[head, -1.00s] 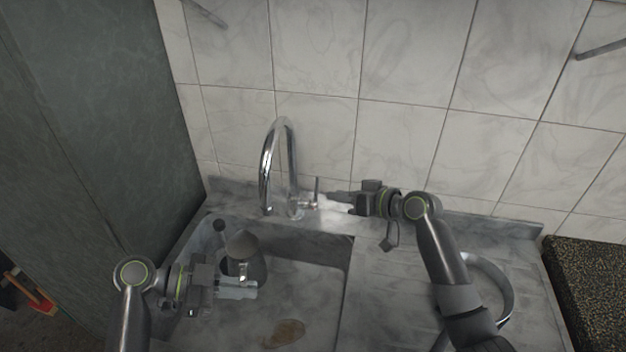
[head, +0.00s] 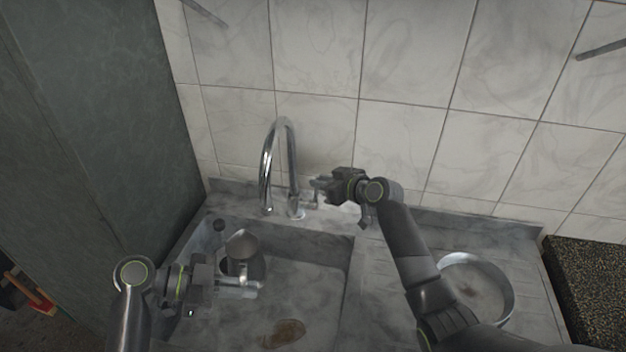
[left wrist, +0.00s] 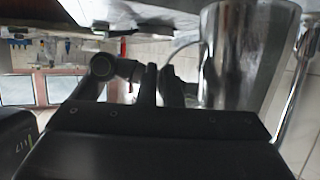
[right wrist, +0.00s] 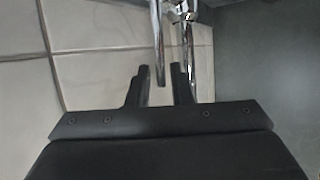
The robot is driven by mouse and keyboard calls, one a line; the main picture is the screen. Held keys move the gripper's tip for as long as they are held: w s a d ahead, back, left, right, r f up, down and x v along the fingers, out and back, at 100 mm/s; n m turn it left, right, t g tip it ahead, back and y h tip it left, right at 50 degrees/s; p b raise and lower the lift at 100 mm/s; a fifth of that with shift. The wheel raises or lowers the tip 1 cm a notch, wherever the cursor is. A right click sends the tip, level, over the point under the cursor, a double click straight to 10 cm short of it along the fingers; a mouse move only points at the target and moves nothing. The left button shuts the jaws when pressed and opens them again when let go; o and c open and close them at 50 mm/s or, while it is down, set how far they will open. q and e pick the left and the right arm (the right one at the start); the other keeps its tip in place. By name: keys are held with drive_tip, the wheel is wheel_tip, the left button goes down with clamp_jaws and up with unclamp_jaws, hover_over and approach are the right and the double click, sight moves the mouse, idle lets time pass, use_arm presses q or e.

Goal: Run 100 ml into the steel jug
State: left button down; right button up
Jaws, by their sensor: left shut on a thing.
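The steel jug (head: 247,264) is in the sink basin, its mouth facing up, below and slightly left of the tap's spout end. My left gripper (head: 252,286) is shut on the jug at its near side, probably by the handle. The jug wall also fills part of the left wrist view (left wrist: 232,60). The chrome tap (head: 291,165) arches over the basin with its lever on the right. My right gripper (head: 317,190) is at the lever; in the right wrist view its fingers (right wrist: 162,80) are apart with the thin lever (right wrist: 158,50) between them. No water stream is visible.
The sink basin (head: 320,290) has a brown stain on its floor. A round metal ring or pan (head: 510,285) lies on the drainboard under my right arm. A tiled wall (head: 420,70) stands behind, and a dark green panel (head: 90,120) closes the left side.

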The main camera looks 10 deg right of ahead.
drive_tip(key=shift+x, duration=1.95)
drive_tip(key=shift+s, duration=0.1)
clamp_jaws()
